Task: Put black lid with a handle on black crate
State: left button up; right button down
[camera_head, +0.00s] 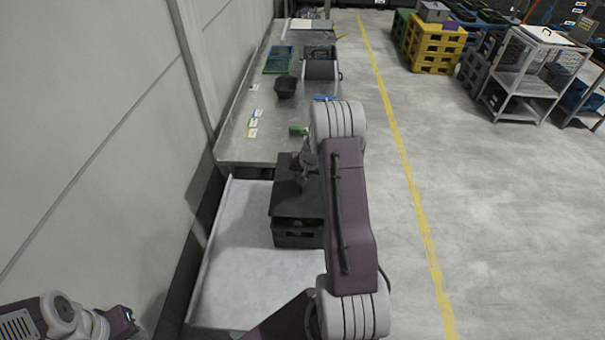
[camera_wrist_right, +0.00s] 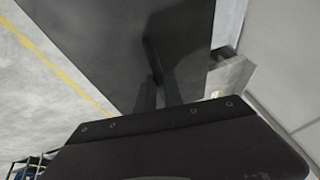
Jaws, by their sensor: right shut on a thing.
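The black crate (camera_head: 297,238) stands on the light grey surface in the head view, partly hidden by my right arm. The flat black lid (camera_head: 288,200) is over the crate, with a narrow gap showing at the near edge; whether it touches the rim elsewhere I cannot tell. My right gripper (camera_head: 306,176) is above the lid, shut on it, apparently at its handle. In the right wrist view the fingers (camera_wrist_right: 159,92) reach the dark lid (camera_wrist_right: 95,45); the handle itself is not clear. My left gripper (camera_head: 125,322) is low at the left, its fingers not distinguishable.
A grey metal table (camera_head: 240,140) adjoins the light surface (camera_head: 245,265) at the far side, holding a small black bin (camera_head: 286,86), a green crate (camera_head: 279,60) and a grey crate (camera_head: 320,68). The wall closes off the left. The light surface left of the crate is free.

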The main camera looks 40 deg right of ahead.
jog(key=shift+s+f+b, duration=0.3)
jog(key=shift+f+b, duration=0.35)
jog(key=shift+f, duration=0.3)
jog(key=f+b, duration=0.3)
jog(key=shift+w+f, duration=0.2)
jog(key=shift+f, duration=0.05)
jog(key=shift+f+b, duration=0.2)
jog(key=shift+b, duration=0.1)
jog(key=shift+s, duration=0.1)
jog(key=shift+r, duration=0.1)
jog(key=c, duration=1.4)
grip_release()
